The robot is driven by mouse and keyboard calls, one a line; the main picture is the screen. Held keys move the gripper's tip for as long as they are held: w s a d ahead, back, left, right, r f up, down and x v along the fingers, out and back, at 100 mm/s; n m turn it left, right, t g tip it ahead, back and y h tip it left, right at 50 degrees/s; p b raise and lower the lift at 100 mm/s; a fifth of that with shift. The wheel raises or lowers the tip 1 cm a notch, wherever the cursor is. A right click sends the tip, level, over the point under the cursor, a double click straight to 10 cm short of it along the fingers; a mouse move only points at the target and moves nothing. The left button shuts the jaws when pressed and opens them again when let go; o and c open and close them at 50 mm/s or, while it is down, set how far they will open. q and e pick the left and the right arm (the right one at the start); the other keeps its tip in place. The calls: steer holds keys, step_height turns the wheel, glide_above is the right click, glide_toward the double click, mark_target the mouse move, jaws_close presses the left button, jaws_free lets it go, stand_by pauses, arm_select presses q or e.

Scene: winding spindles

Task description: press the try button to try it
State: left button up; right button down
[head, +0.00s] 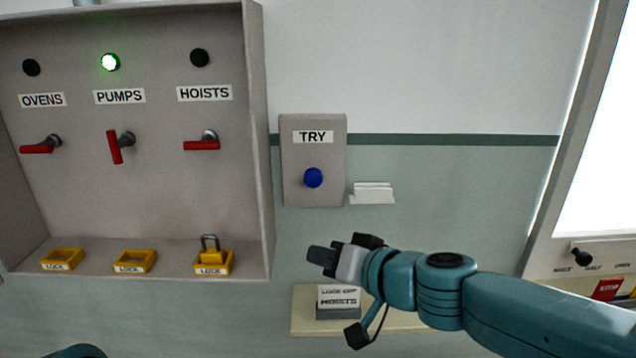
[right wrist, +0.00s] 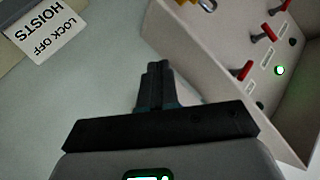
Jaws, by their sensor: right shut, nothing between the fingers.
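The TRY box (head: 312,160) is a grey panel on the wall with a blue round button (head: 313,178) under its TRY label. My right gripper (head: 316,262) is below the button and apart from it, pointing left. Its fingers are shut and empty; they also show in the right wrist view (right wrist: 157,82). The button does not show in the right wrist view. Of my left arm only a small teal part shows at the bottom left of the head view; its gripper is not seen.
A grey cabinet (head: 258,150) at left holds red-handled switches; the PUMPS lamp (head: 110,62) glows green and its handle hangs down. A padlock (head: 210,250) sits in the right LOCK tray. A white card holder (head: 372,194) is right of the TRY box. A LOCK OFF HOISTS card (head: 339,297) stands below.

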mark_target(313, 179)
step_height(313, 179, up, 8)
steer(key=s+t+y, duration=0.1)
steer(key=y, duration=0.1)
steer(key=shift+s+a+n, duration=0.25)
steer(key=shift+a+n, duration=0.05)
steer(key=shift+n, duration=0.1)
steer(key=shift+w+p, duration=2.15)
steer(key=shift+w, duration=2.25)
steer(key=shift+w, duration=0.1)
steer(key=shift+w, duration=0.35)
